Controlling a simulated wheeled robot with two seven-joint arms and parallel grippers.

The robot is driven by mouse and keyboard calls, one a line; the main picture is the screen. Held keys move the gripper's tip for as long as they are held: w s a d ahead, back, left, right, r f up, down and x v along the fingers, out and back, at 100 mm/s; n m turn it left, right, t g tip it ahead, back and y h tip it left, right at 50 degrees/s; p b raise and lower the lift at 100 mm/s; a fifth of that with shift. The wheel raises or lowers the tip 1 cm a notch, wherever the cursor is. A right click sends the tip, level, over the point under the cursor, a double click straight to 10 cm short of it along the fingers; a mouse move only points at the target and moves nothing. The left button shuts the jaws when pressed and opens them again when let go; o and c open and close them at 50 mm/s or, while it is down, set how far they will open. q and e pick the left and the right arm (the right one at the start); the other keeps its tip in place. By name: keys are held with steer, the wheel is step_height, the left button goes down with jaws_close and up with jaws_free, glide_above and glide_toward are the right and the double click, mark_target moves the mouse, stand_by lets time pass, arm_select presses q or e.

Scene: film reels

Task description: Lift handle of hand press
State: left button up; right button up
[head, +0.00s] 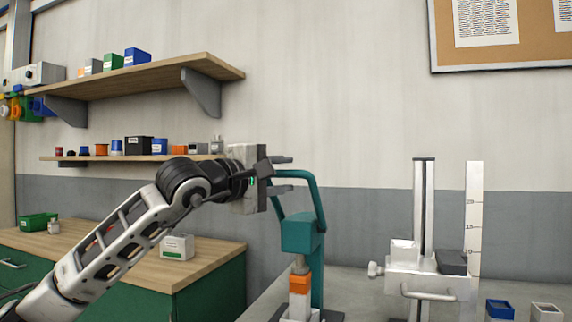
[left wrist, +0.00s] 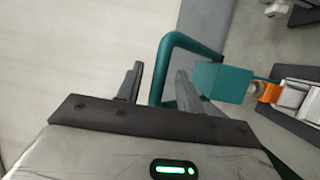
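The hand press (head: 302,236) is teal, with an orange part and a pale block below its head. Its handle (head: 317,195) is a bent teal bar rising above the head. My left gripper (head: 283,174) is open at the top left of the handle, its fingers pointing right. In the left wrist view, the handle (left wrist: 161,70) passes between the two spread fingers (left wrist: 157,86), apart from both as far as I can tell. The press head (left wrist: 222,82) lies right of the fingers there. My right gripper is in neither view.
A grey height gauge with a scale (head: 473,225) stands to the right. Small blue (head: 499,309) and pale (head: 546,312) bins are at the lower right. A wooden-topped green cabinet (head: 215,250) and wall shelves (head: 150,78) are on the left.

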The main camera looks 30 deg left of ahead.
arm_select(q)
steer(key=shift+w+d, duration=0.15)
steer(key=shift+w, duration=0.65)
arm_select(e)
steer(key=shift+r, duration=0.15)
